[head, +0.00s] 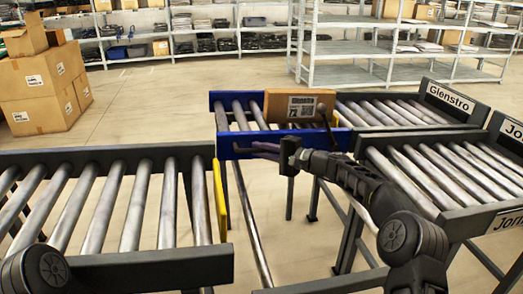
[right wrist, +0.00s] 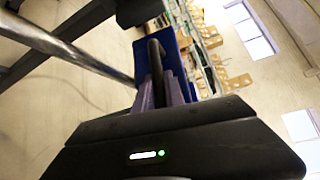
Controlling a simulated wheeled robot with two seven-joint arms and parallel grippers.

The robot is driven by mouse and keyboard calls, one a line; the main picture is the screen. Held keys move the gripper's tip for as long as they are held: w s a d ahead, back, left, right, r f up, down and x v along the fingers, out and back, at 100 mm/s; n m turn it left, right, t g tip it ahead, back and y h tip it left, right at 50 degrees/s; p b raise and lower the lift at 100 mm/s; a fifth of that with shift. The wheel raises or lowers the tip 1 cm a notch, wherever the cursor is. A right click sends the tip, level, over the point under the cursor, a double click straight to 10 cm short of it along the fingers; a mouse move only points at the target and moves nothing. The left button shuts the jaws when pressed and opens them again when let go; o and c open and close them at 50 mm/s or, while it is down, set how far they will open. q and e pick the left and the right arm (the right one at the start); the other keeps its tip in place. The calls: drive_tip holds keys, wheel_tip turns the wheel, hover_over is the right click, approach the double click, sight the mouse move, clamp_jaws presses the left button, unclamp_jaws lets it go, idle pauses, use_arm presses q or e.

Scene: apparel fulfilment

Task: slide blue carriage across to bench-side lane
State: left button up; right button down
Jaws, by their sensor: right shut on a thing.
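The blue carriage (head: 228,146) is a roller-topped tray with blue side walls, standing in line with the far lane marked Glenstro (head: 390,110). A cardboard box (head: 300,104) with a white label sits on its rollers. My right gripper (head: 264,151) reaches in from the right and is shut at the carriage's near wall. In the right wrist view, its fingers (right wrist: 163,88) close around a dark upright part in front of the blue panel (right wrist: 178,55). The exact grip is partly hidden. My left gripper is out of view.
A roller conveyor (head: 118,262) lies at left with a yellow plate (head: 221,200) at its end. A metal rail (head: 252,225) runs from the carriage towards me through a clear gap. A nearer roller lane (head: 440,172) is at right. Boxes (head: 42,85) and shelves stand behind.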

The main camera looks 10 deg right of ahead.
drive_tip(key=c, duration=1.4)
unclamp_jaws()
drive_tip(key=shift+w, duration=0.2)
drive_tip(key=f+v, duration=0.1)
drive_tip(key=v, duration=0.6)
drive_tip(key=shift+s+d+r, duration=0.25)
drive_tip(key=shift+d+r, duration=0.1)
drive_tip(key=shift+r, duration=0.1)
